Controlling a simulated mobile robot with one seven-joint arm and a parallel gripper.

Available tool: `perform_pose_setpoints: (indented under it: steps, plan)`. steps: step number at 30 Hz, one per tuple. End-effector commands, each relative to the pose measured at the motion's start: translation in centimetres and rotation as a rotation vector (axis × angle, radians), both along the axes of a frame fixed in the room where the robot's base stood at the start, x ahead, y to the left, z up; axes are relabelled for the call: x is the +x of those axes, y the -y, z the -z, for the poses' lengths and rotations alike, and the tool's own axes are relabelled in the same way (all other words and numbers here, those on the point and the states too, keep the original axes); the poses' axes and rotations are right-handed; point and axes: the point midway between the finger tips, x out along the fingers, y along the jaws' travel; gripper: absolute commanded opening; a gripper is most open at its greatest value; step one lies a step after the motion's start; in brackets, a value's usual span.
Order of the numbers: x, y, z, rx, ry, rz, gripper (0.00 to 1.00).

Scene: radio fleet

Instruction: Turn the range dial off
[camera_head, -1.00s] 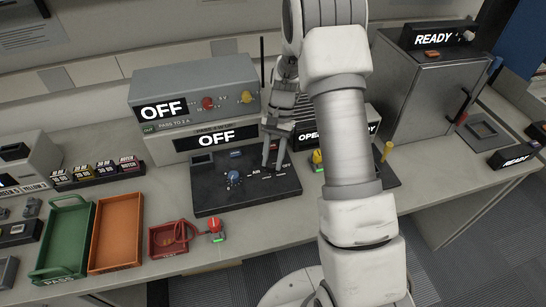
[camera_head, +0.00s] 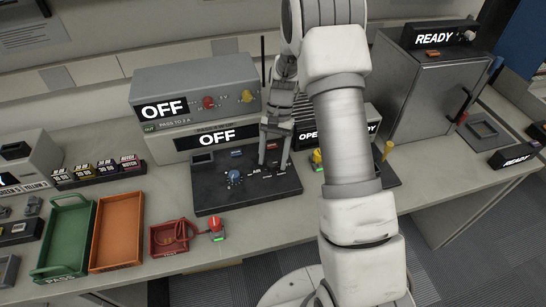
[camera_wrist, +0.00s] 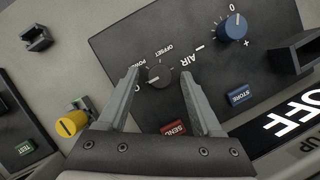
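A black box (camera_head: 212,204) on the bench carries a blue dial (camera_head: 234,177) at its left. My gripper (camera_head: 273,165) points down over the box's right part. In the wrist view, my gripper (camera_wrist: 160,88) is open, with one finger on each side of a small black dial (camera_wrist: 159,76). Its printed surround includes "OFFSET", "POWER" and "AIR". No gap or contact between fingers and dial can be told for sure. The blue dial (camera_wrist: 232,28) stands farther off, with 0 and + marks. No label reading "range" is legible.
A grey unit (camera_head: 195,90) with an OFF display stands behind. Green (camera_head: 43,229) and orange (camera_head: 134,220) trays lie at left; a yellow knob (camera_wrist: 71,126) stands nearby.

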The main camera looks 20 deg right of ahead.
Motion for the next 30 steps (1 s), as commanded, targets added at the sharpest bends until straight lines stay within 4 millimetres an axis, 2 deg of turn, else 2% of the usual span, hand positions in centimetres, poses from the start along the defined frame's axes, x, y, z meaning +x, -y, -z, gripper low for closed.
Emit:
perform_pose_setpoints:
  steps: [5,10,24,30]
  plan:
    - [0.0,0.0,-0.1,0.000,-0.001,0.001,0.67]
    - [0.6,0.4,-1.7,-0.001,0.002,0.001,0.67]
    - [4.2,2.7,-12.0,0.000,0.003,0.002,0.67]
    - [5.2,3.4,-15.0,-0.001,0.001,0.001,0.67]
